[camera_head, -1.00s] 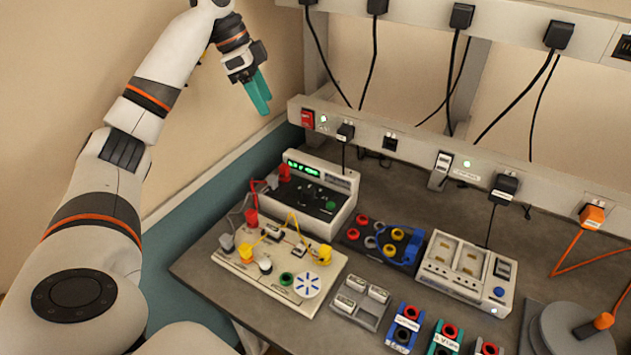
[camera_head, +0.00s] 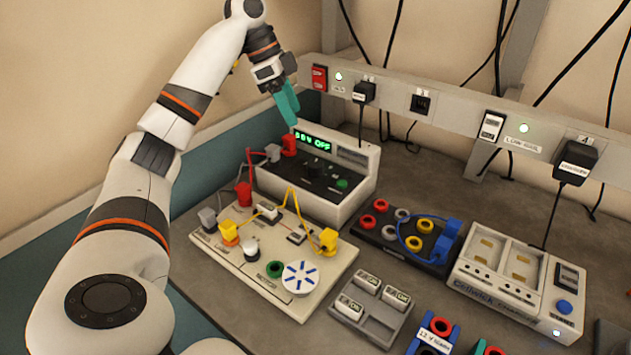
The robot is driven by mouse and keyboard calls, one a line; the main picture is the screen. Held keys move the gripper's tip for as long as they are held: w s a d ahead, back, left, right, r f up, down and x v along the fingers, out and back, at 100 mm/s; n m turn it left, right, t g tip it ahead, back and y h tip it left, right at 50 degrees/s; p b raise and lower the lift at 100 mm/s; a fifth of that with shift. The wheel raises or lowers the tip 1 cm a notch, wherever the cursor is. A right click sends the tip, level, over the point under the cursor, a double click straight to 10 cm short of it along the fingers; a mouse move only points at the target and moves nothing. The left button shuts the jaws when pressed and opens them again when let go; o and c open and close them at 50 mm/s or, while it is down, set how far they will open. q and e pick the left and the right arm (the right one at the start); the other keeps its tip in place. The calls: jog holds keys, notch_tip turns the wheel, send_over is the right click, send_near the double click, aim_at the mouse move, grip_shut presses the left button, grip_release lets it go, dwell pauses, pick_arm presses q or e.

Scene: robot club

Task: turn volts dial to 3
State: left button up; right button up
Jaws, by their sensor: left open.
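The bench power supply (camera_head: 342,204) is a pale box with a dark control panel at the back left of the bench. Its green display (camera_head: 313,141) ends in "OFF". A black dial (camera_head: 317,166) stands on its panel, likely the volts dial; its setting is too small to read. A green button (camera_head: 342,184) is to its right. My left gripper (camera_head: 289,107), with teal fingers, is open and empty, pointing down above and behind the supply's left end, apart from the dial. My right gripper is not in view.
A circuit board (camera_head: 237,258) with wires is in front. A socket rail (camera_head: 450,123) runs behind. A jack block (camera_head: 385,240) and charger (camera_head: 500,285) stand to the right.

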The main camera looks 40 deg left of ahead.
aim_at(314, 163)
pick_arm(q)
jog(key=x, duration=0.4)
jog(key=b+x, duration=0.1)
jog(key=x, duration=0.8)
jog(key=shift+s+a+f, duration=0.15)
jog(key=shift+a+f, duration=0.05)
jog(key=shift+f, duration=0.1)
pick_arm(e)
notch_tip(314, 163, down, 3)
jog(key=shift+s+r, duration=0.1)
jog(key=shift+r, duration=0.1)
